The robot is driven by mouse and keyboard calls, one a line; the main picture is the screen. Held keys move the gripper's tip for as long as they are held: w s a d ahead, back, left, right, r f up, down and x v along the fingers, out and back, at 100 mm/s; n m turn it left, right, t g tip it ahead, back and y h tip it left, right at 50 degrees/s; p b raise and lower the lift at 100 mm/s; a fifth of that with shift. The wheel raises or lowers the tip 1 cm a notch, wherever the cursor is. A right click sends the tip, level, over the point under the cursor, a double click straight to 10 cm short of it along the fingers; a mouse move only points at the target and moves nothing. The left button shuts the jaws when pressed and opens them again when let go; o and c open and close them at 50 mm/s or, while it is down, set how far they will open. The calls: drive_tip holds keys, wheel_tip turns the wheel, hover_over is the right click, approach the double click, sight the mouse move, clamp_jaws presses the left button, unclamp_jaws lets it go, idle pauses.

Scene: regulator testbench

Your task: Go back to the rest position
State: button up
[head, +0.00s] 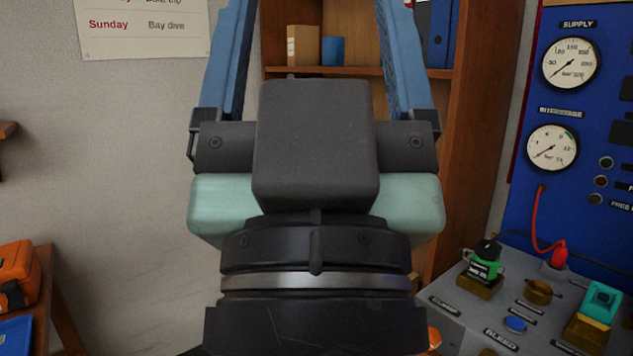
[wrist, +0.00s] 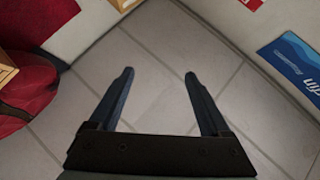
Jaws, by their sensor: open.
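My gripper (wrist: 158,74) is open in the wrist view, with its two dark blue fingers wide apart. Nothing is between them, and grey floor tiles show beyond. In the head view my gripper is raised close in front of the camera. Its blue fingers point up and run out of the top of the picture, so their tips are hidden there.
At the right, a grey bench (head: 452,306) carries a green-and-black regulator (head: 484,262) and a teal part (head: 601,302). A blue gauge panel (head: 587,120) stands behind. A wooden shelf (head: 465,130) is behind my gripper. An orange case (head: 18,272) is at the left.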

wheel_tip(320, 180, up, 14)
drive_tip(key=p, duration=1.1)
drive_tip(key=shift+p, duration=0.3)
